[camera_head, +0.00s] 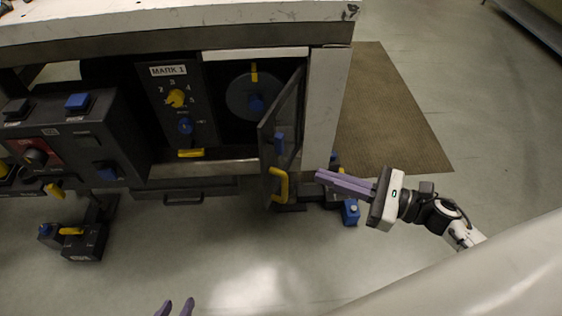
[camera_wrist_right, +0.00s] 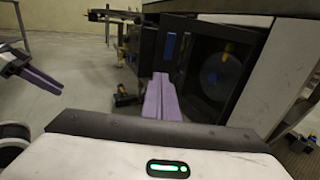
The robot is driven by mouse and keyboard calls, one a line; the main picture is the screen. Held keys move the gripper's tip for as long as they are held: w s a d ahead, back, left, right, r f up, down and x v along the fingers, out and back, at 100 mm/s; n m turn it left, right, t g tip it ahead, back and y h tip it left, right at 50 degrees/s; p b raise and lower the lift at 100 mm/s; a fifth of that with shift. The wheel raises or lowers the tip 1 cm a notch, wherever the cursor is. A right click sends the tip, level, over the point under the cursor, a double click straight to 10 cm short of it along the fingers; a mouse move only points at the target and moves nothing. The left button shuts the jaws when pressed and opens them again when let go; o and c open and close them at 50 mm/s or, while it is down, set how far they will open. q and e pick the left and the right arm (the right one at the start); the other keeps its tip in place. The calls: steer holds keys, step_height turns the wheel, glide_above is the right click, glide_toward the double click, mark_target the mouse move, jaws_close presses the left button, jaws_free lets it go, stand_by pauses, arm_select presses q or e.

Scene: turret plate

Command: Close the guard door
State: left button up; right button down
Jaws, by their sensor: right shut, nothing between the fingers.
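The guard door (camera_head: 268,145) is a dark framed panel with a yellow handle (camera_head: 280,184). It stands open, swung out from the cabinet beside the white right post. Behind it the opening shows a dark disc (camera_head: 252,97) with a yellow mark and a blue knob. My right gripper (camera_head: 320,179) is shut and empty, its purple fingers pointing left, just right of the handle and apart from it. Its fingers also show in the right wrist view (camera_wrist_right: 161,92), before the dark door. My left gripper (camera_head: 175,307) shows only its fingertips at the bottom edge, apart and empty.
A MARK 1 panel (camera_head: 180,105) with yellow and blue knobs is left of the opening. A control console (camera_head: 70,140) stands at the far left, with a pedal box (camera_head: 84,240) below. A blue-topped box (camera_head: 350,212) is on the floor under my right gripper. The front floor is clear.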

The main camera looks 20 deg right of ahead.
mark_target(266, 157)
steer(key=x, duration=1)
steer(key=shift+w+a+p, duration=0.25)
steer(key=shift+w+p, duration=0.1)
steer(key=shift+w+a, duration=0.25)
steer(key=shift+a, duration=0.05)
steer(key=shift+a, duration=0.1)
